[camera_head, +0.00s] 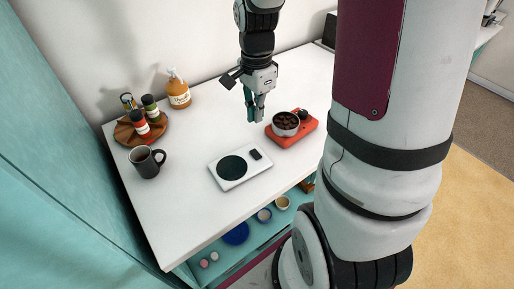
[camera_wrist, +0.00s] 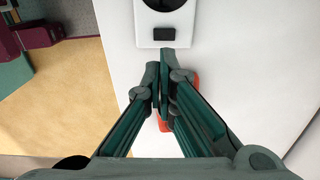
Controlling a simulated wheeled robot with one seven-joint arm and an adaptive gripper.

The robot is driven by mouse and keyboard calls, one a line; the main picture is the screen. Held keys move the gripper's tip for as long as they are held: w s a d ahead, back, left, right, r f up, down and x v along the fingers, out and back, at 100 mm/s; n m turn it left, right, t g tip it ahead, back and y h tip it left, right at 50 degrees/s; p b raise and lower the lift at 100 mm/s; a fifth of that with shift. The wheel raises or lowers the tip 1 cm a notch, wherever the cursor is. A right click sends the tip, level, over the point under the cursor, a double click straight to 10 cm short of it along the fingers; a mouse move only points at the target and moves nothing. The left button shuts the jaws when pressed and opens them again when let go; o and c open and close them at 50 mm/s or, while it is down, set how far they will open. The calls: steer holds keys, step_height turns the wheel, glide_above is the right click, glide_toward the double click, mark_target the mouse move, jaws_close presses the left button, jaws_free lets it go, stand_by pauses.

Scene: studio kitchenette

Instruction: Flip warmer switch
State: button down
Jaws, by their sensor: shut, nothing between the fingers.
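The warmer (camera_head: 222,178) is a flat white plate with a dark round disc, lying on the white counter. Its small black switch (camera_head: 256,154) is at the corner on the right. In the wrist view the warmer (camera_wrist: 146,36) is at the top, with the black switch (camera_wrist: 164,34) just beyond my fingertips. My gripper (camera_head: 254,117) points down above the counter, behind the switch in the head view and left of the red-orange device. It is shut and empty; in the wrist view its fingertips (camera_wrist: 164,58) are together. I see no contact with the switch, and cannot tell its setting.
A red-orange device (camera_head: 300,135) with a metal cup of dark beans (camera_head: 285,121) stands close right of my gripper. A dark mug (camera_head: 147,163), a wooden tray (camera_head: 124,133) with bottles, and an orange pump bottle (camera_head: 178,93) are left. Bowls sit on a shelf below.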

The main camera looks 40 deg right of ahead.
glide_above(254, 152)
steer(key=s, duration=0.2)
step_height(254, 152, down, 11)
steer(key=shift+w+r+p, duration=0.1)
steer(key=shift+w+p, duration=0.05)
steer(key=shift+p, duration=0.25)
steer(key=shift+w, duration=0.25)
steer(key=shift+w+r, duration=0.1)
steer(key=shift+w, duration=0.55)
